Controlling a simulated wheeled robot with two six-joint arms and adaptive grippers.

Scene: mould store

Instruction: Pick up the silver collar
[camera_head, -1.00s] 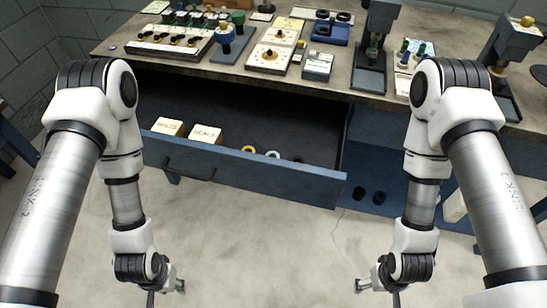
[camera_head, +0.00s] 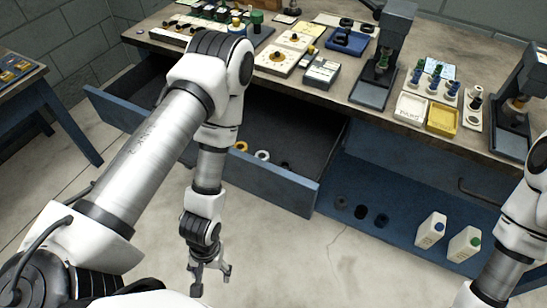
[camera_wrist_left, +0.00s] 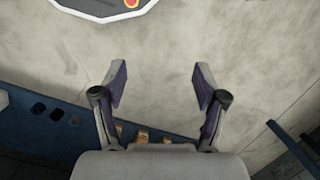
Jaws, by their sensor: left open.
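The silver collar (camera_head: 262,155) is a small pale ring lying in the open drawer, between a gold ring (camera_head: 241,146) and a dark ring (camera_head: 285,165). My left gripper (camera_head: 212,284) hangs over the floor in front of the drawer, apart from the collar and nearer to me. In the left wrist view the left gripper (camera_wrist_left: 160,88) has its fingers spread with nothing between them. I cannot make out the collar in that view. My right arm shows at the right edge, but its gripper is out of view.
The blue drawer's front panel (camera_head: 285,188) stands between my left gripper and the rings. The workbench (camera_head: 330,98) above carries several tools and trays. A lower blue shelf (camera_head: 400,218) holds dark rings and two white bottles (camera_head: 431,230). The floor (camera_head: 310,265) in front is clear.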

